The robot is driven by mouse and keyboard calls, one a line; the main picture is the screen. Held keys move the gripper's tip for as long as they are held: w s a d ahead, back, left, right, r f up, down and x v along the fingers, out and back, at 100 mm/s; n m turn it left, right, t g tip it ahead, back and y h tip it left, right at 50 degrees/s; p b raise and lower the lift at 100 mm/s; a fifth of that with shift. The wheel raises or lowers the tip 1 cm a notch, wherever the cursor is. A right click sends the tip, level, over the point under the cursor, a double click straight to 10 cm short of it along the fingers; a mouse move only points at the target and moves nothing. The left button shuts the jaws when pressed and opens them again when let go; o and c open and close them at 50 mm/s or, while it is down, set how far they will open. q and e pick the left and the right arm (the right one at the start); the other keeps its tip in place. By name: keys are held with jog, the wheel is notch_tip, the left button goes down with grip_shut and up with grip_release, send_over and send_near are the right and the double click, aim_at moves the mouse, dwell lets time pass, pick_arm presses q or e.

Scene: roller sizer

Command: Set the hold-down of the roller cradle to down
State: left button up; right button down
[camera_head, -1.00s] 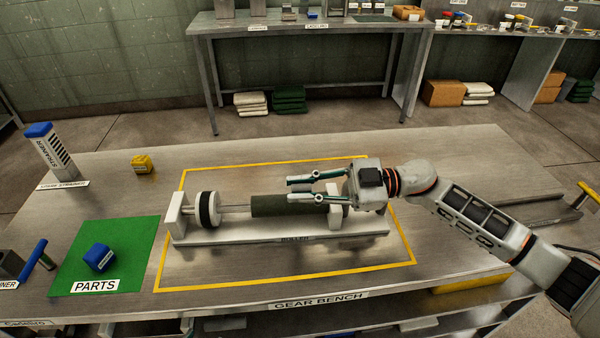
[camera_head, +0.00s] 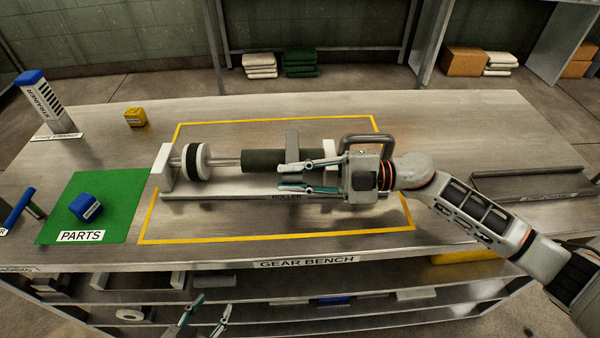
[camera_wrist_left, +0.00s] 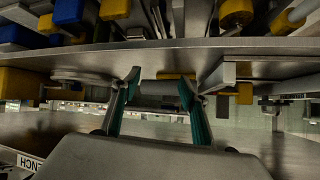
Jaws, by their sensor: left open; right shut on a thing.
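The roller cradle (camera_head: 230,194) lies inside the yellow outline on the gear bench. A dark green roller (camera_head: 262,160) with a black-and-white disc (camera_head: 196,162) on its shaft rests along it. The hold-down shows as a grey bar (camera_head: 292,142) across the roller. My right gripper (camera_head: 282,178) is shut on the hold-down at its near end; the fingers partly hide the contact. A grey looped bar (camera_head: 367,139) shows behind my right gripper. My left gripper (camera_head: 208,309) is open and empty in front of the bench's lower shelves; its fingers show in the left wrist view (camera_wrist_left: 160,82).
A green parts mat (camera_head: 105,190) with a blue block (camera_head: 85,207) lies left of the cradle. A metal tray (camera_head: 530,185) lies at the right. Bench space behind the cradle is clear.

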jog(key=shift+d+f, duration=0.1)
jog(key=shift+f, duration=0.3)
jog(key=c, duration=1.9)
grip_release()
jog(key=shift+w, duration=0.15)
jog(key=shift+r, duration=0.2)
